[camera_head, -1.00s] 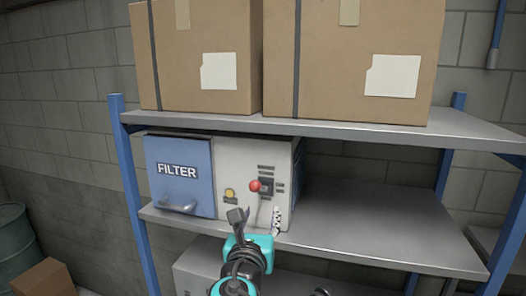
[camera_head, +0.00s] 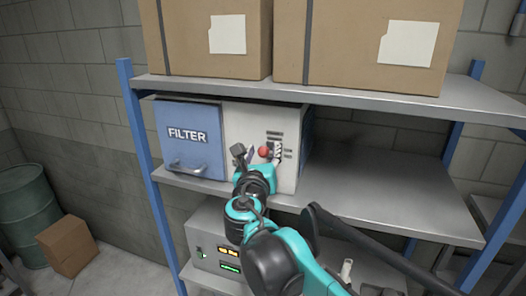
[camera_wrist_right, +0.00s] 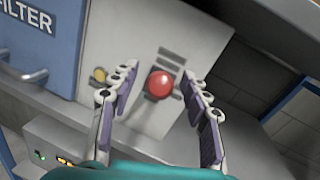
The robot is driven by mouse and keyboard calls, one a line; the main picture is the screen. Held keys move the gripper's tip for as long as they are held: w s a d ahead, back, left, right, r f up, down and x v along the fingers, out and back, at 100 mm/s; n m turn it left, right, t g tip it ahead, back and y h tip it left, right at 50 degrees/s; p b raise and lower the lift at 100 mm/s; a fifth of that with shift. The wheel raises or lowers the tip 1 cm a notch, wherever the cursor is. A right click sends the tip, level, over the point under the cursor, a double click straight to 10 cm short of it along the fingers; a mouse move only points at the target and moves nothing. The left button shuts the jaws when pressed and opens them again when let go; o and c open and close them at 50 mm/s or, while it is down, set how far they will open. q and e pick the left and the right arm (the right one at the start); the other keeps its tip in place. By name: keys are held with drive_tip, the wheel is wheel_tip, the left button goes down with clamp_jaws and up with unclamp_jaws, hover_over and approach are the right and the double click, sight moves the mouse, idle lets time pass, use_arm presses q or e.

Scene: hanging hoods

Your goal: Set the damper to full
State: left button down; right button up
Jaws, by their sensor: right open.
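The damper control is a red ball knob (camera_head: 264,151) on the pale front panel (camera_head: 236,130) of the filter unit, with a dark slot and short printed marks beside it. In the right wrist view the knob (camera_wrist_right: 160,84) lies between the two fingers of my right gripper (camera_wrist_right: 159,76). The fingers are spread, with a gap on both sides of the knob. In the head view my right gripper (camera_head: 258,154) is at the panel and partly covers the lever area. The marks' wording is too small to read. My left gripper is out of view.
A blue FILTER door (camera_head: 188,138) with a handle (camera_head: 187,167) is left of the panel. Cardboard boxes (camera_head: 355,45) stand on the upper shelf. The middle shelf (camera_head: 375,200) is bare to the right. A box with lit displays (camera_head: 207,240) sits below.

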clamp_jaws()
drive_tip(key=shift+f, duration=0.1)
wheel_tip(320, 180, down, 10)
drive_tip(key=n+t+b, duration=0.1)
drive_tip(key=t+b, duration=0.3)
drive_tip(key=b, duration=0.9)
drive_tip(key=shift+f, duration=0.15)
